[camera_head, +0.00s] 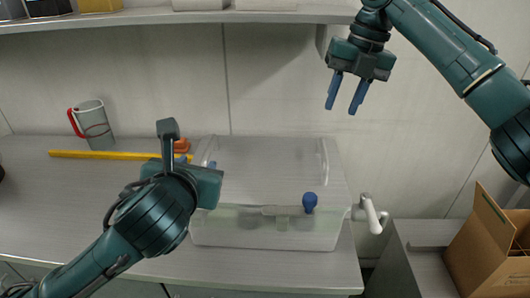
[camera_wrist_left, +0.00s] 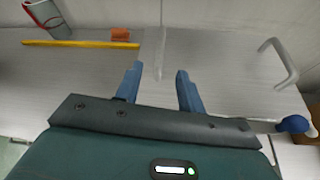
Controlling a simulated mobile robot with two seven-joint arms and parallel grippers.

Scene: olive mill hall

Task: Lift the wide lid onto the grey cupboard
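A wide, clear lid (camera_head: 270,165) with an upright handle at each side lies over a translucent box (camera_head: 265,238) on the bench. Its right handle also shows in the left wrist view (camera_wrist_left: 291,70). My left gripper (camera_head: 197,162) is open at the lid's left handle. In the left wrist view, that handle stands ahead of the gap between the fingers (camera_wrist_left: 158,85); I cannot tell whether they touch. My right gripper (camera_head: 347,92) is open and empty, high above the lid's right side. A low grey unit (camera_head: 412,268), seemingly the cupboard, stands right of the bench.
A cardboard box (camera_head: 480,250) is at the grey unit's right side. A blue knob (camera_head: 310,202) and a white lever (camera_head: 370,213) are near the translucent box. A shelf (camera_head: 180,17) hangs above.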

